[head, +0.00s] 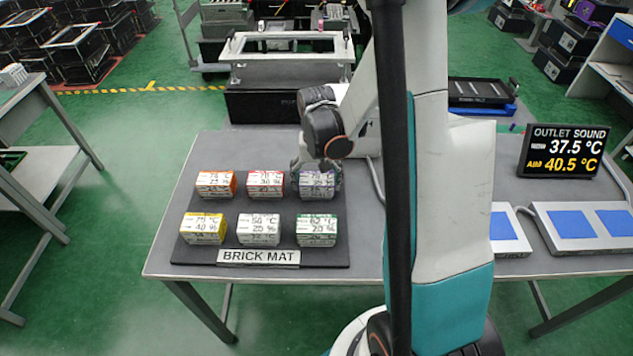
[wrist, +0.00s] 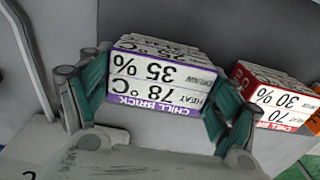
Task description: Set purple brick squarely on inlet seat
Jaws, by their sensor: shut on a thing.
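The purple-edged brick (head: 318,187) is at the back right spot of the brick mat (head: 272,240). It is white with printed text, and in the wrist view the purple-edged brick (wrist: 158,78) reads 78 °C and 35 %. My gripper (head: 318,172) reaches it from behind and above. In the wrist view the teal fingers of my gripper (wrist: 160,98) are closed on its two sides. I cannot tell whether the brick is clear of the mat. White plates with blue pads (head: 503,226) (head: 572,224) stand at right; no label shows which is the inlet seat.
A red-edged brick (head: 266,184) stands just left of the purple one; a green-edged brick (head: 317,229) is in front. Orange, yellow and white bricks fill the other spots. A display (head: 563,151) reads OUTLET SOUND at the table's right. My arm hides the table's middle.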

